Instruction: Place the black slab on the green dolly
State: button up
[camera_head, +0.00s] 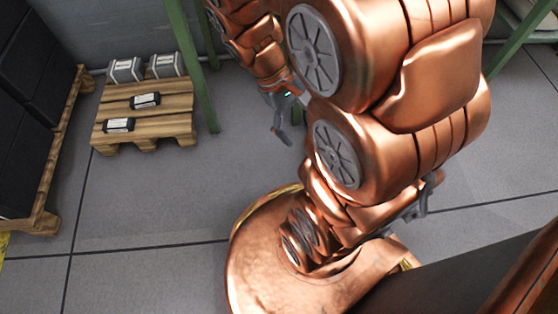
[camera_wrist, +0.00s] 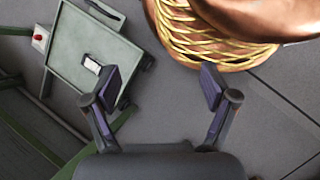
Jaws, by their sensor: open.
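A green dolly (camera_wrist: 72,65) shows at the upper left of the wrist view, with a flat green top and a dark caster at its right corner. A small dark piece with a white label (camera_wrist: 92,65) lies on its top; I cannot tell if it is the black slab. In the head view, two black slabs with white labels, a nearer one (camera_head: 118,126) and a farther one (camera_head: 145,100), lie on a wooden pallet. My gripper (camera_wrist: 160,85) is open, with bare floor between its fingers, right of the dolly. It also shows in the head view (camera_head: 282,123), partly hidden by my arm.
The pallet (camera_head: 178,119) also holds a left grey box (camera_head: 125,69) and a right grey box (camera_head: 166,65) at its back. Black stacked crates (camera_head: 28,130) stand at the left. A green post (camera_head: 192,70) rises beside the pallet. The floor in front of the pallet is clear.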

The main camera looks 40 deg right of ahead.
jog(key=s+a+r+t+y, duration=0.1)
jog(key=s+a+r+y, duration=0.1)
jog(key=s+a, duration=0.4)
jog(key=a+y, duration=0.1)
jog(key=a, duration=0.3)
jog(key=shift+a+r+t, duration=0.15)
jog(key=shift+a+t, duration=0.1)
jog(key=shift+t, duration=0.15)
